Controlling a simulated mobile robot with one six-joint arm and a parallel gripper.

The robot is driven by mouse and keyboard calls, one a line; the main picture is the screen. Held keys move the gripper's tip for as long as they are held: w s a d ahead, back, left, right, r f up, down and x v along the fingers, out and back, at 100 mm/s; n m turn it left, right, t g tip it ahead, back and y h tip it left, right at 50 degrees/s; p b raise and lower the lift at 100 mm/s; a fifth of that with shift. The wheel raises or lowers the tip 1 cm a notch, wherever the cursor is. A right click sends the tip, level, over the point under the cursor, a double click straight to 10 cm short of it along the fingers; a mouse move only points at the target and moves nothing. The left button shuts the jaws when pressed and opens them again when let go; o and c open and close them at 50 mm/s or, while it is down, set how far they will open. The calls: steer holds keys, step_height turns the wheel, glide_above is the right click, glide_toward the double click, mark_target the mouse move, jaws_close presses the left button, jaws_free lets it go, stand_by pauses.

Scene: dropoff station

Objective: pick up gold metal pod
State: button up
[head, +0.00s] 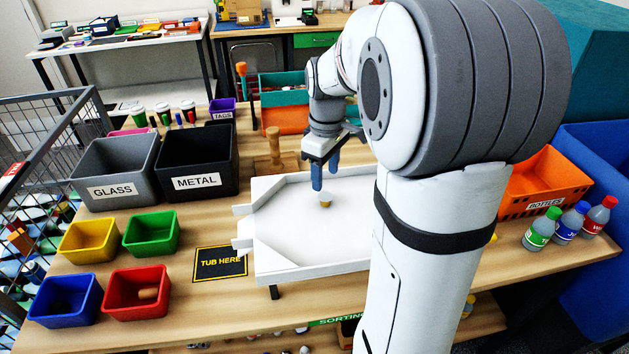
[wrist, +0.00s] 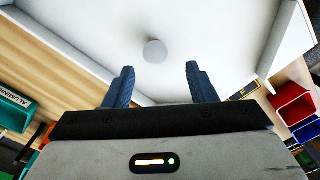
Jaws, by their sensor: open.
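The gold metal pod (head: 326,201) is a small cup with a pale top, standing on the floor of the white tray (head: 275,255). In the wrist view the pod (wrist: 155,51) shows as a light grey disc, a little beyond the fingertips and roughly centred between them. My gripper (head: 318,184) points down over the tray, with its blue fingers just above and beside the pod in the head view. In the wrist view my gripper (wrist: 160,70) is open with nothing between its fingers. My arm hides the right part of the tray.
Bins labelled GLASS (head: 112,190) and METAL (head: 196,182) stand left of the tray. Yellow, green, blue and red tubs (head: 140,312) sit in front of them. A wooden stamp-like object (head: 274,148) stands behind the tray. An orange BOTTLES crate (head: 540,185) and several bottles are right.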

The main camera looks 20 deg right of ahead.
mark_target(326, 196)
steer(key=f, duration=0.7)
steer(key=shift+w+d+p, duration=0.2)
steer(key=shift+d+p, duration=0.05)
steer(key=shift+p, duration=0.15)
steer(key=shift+c, duration=0.3)
steer(key=c, duration=0.8)
steer(key=shift+r, duration=0.1)
steer(key=shift+c, duration=0.2)
